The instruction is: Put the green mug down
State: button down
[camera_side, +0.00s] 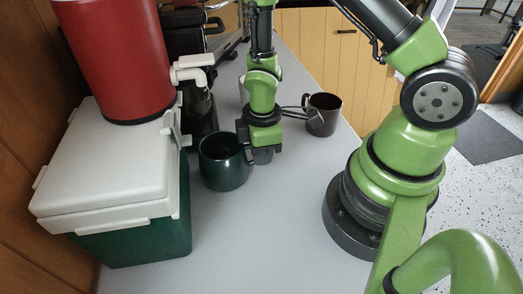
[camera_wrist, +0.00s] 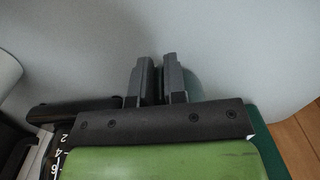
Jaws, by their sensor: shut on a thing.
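The dark green mug (camera_side: 222,165) is upright beside the cooler in the side view, its opening facing up. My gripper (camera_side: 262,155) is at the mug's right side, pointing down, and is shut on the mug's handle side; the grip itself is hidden. I cannot tell whether the mug's base touches the counter. In the wrist view my gripper's two dark fingers (camera_wrist: 158,82) stand close together with a narrow dark gap. A sliver of the green mug (camera_wrist: 193,84) shows behind the right finger; the rest is hidden.
A green cooler with a white lid (camera_side: 110,165) stands at left, a red drinks jug (camera_side: 112,55) on it. A dark brown mug (camera_side: 323,115) stands behind right. Dark appliances (camera_side: 185,45) line the back left. The grey counter (camera_side: 245,235) is clear in front.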

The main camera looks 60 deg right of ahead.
jog(key=shift+f, duration=0.1)
jog(key=c, duration=1.2)
grip_release()
jog(key=shift+o, duration=0.2)
notch_tip(320, 180, up, 13)
jog(key=shift+f, duration=0.2)
jog(key=s+a+r+m+t+y, duration=0.1)
jog(key=s+r+m+t, duration=0.2)
jog(key=r+m, duration=0.3)
jog(key=s+a+r+m+t, duration=0.1)
jog(key=s+r+m+t, duration=0.3)
jog(key=r, duration=0.6)
jog(key=s+m, duration=0.2)
jog(key=m, duration=0.1)
jog(key=shift+s+a+y, duration=0.15)
jog(key=shift+a+y, duration=0.05)
jog(key=shift+y, duration=0.2)
jog(key=shift+r, duration=0.1)
